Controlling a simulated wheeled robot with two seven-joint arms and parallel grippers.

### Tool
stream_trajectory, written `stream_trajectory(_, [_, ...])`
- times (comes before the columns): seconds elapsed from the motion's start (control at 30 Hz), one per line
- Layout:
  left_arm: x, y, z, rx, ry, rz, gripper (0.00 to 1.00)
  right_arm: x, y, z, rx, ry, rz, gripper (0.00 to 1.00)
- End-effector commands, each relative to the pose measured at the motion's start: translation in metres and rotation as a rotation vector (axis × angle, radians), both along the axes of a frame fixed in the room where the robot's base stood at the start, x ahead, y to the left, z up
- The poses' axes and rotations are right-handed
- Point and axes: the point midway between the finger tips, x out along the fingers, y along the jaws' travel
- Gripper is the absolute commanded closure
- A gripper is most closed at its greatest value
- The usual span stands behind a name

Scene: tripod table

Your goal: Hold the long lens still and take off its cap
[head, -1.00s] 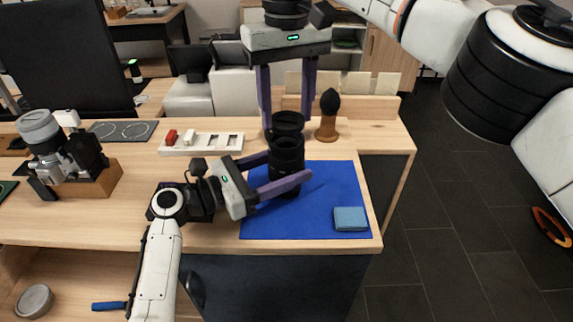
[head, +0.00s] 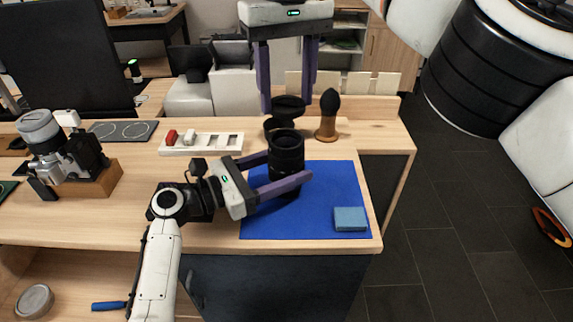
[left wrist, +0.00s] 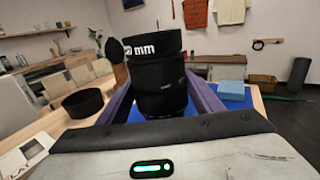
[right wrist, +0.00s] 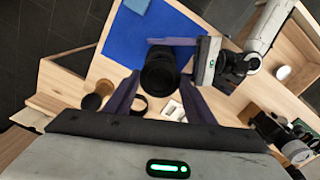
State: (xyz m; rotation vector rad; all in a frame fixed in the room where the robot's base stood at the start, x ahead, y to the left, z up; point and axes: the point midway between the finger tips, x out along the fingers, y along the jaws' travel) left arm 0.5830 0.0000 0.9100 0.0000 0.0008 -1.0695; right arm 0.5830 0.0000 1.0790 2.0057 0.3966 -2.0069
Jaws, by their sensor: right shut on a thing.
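The long lens (head: 287,160) is a black cylinder standing upright on the blue mat (head: 335,187); its open top shows. In the left wrist view the lens (left wrist: 160,85) has white "mm" lettering near its top. My left gripper (head: 290,184) has its fingers on either side of the lens, with slim gaps in the left wrist view, so it is open around it. My right gripper (head: 287,102) is above the lens, shut on the black round cap (head: 289,106), which is clear of the lens top. In the right wrist view the cap and lens overlap as one dark shape.
A black round dish or ring (left wrist: 83,102) stands on the table behind the lens.

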Motion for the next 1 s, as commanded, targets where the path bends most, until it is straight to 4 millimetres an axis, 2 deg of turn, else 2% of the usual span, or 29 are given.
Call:
stream_trajectory(0.03, [0.000, 0.000, 0.000, 0.001, 0.000, 0.000, 0.31, 0.000, 0.000, 0.000, 0.000, 0.000, 0.000, 0.76])
stream_trajectory(0.1, [0.000, 0.000, 0.000, 0.000, 0.000, 0.000, 0.20, 0.000, 0.000, 0.000, 0.000, 0.000, 0.000, 0.76])
stream_trajectory(0.47, [-0.002, 0.005, -0.001, 0.001, 0.000, 0.002, 0.20, 0.000, 0.000, 0.000, 0.000, 0.000, 0.000, 0.76])
stream_trajectory(0.57, [-0.008, 0.016, -0.001, 0.001, 0.000, 0.002, 0.20, 0.000, 0.000, 0.000, 0.000, 0.000, 0.000, 0.76])
stream_trajectory(0.8, [-0.033, 0.061, -0.001, 0.004, 0.000, 0.002, 0.20, 0.000, 0.000, 0.000, 0.000, 0.000, 0.000, 0.76])
stream_trajectory(1.0, [-0.050, 0.092, -0.001, 0.003, 0.001, 0.001, 0.20, 0.000, 0.000, 0.000, 0.000, 0.000, 0.000, 0.76])
